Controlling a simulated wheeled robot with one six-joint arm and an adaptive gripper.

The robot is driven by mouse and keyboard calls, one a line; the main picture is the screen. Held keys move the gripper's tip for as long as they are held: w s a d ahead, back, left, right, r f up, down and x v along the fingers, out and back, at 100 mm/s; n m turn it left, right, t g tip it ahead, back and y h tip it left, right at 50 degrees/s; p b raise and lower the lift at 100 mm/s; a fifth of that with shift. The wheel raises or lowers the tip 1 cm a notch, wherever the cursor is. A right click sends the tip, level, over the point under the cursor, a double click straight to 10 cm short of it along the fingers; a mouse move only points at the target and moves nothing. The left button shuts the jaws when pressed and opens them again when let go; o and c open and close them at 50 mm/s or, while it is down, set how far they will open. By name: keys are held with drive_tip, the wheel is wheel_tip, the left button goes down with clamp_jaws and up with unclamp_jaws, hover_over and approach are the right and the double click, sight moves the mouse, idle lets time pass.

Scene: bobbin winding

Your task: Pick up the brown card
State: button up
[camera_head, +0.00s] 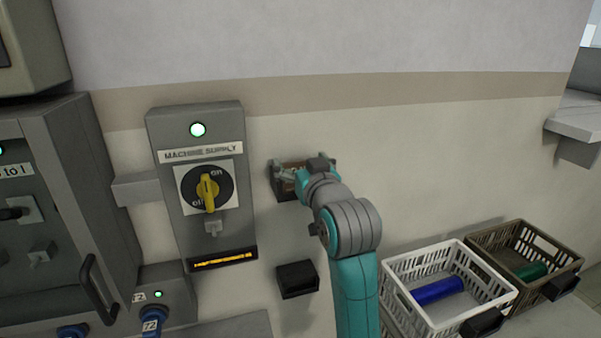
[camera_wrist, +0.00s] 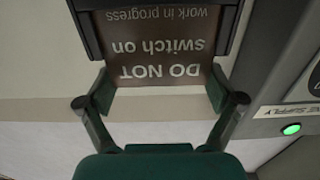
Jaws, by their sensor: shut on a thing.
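The brown card (camera_wrist: 155,47) reads "DO NOT switch on work in progress" and appears upside down in the wrist view. Its far part lies within a dark holder (camera_wrist: 83,30) that frames it at the sides. My gripper (camera_wrist: 161,90) is shut on the card, with one finger at its left edge and one at its right edge. In the head view, my gripper (camera_head: 306,171) is at the wall holder and hides most of the card (camera_head: 291,182). I cannot tell how deep the card sits in the holder.
A grey machine supply box (camera_head: 168,225) with a yellow rotary switch (camera_head: 207,192) and a lit lamp stands left of my gripper. A black wall holder (camera_head: 297,279) is below. A white crate (camera_head: 405,300) and a brown crate (camera_head: 500,232) are at lower right.

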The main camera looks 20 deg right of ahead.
drive_tip(key=shift+r, duration=0.1)
drive_tip(key=shift+r, duration=4.95)
